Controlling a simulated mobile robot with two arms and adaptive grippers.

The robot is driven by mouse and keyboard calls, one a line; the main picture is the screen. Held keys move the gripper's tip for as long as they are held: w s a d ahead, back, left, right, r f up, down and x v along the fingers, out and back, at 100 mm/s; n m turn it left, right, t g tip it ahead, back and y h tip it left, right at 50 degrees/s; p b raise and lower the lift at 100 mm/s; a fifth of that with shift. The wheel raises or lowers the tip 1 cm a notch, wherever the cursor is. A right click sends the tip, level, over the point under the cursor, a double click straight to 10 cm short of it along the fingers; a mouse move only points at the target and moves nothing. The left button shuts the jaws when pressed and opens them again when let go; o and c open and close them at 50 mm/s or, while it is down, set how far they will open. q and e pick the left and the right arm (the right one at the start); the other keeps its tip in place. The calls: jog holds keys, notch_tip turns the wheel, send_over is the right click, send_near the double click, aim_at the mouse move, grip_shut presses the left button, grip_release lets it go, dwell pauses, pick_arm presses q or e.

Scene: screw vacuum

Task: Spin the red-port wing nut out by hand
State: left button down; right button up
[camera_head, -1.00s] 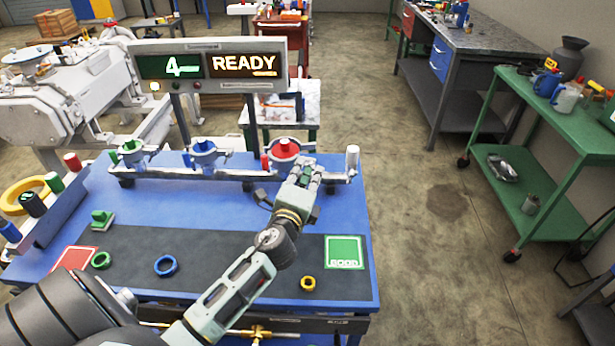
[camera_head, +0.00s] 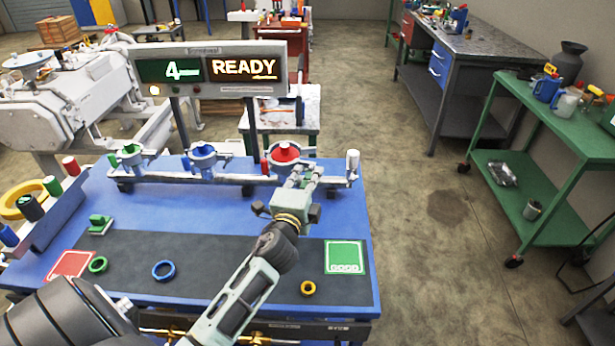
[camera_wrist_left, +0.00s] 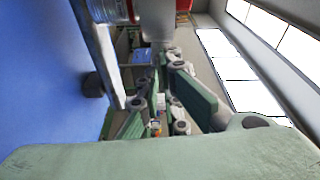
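The red port (camera_head: 285,152), with a red cap in a grey metal clamp, stands near the right end of the manifold on the blue bench. A small red piece (camera_head: 264,166) shows at its left side. My left gripper (camera_head: 306,172) is just in front and to the right of the port, its two fingers apart and pointing at the clamp. I cannot make out a wing nut; the fingers cover that side of the clamp. In the left wrist view the gripper's fingers (camera_wrist_left: 162,105) are spread with nothing seen between them. My right gripper is out of view.
Blue (camera_head: 203,150) and green (camera_head: 131,150) ports stand left on the manifold, and a white-topped post (camera_head: 352,160) at its right end. The display (camera_head: 210,67) behind reads 4 and READY. Blue (camera_head: 164,270), green (camera_head: 98,264) and yellow (camera_head: 308,288) rings lie on the dark mat (camera_head: 210,250).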

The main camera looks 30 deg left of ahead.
pick_arm(q)
jog(key=c, duration=2)
grip_release()
jog(key=shift+a, duration=0.1)
jog(key=v, duration=1.2)
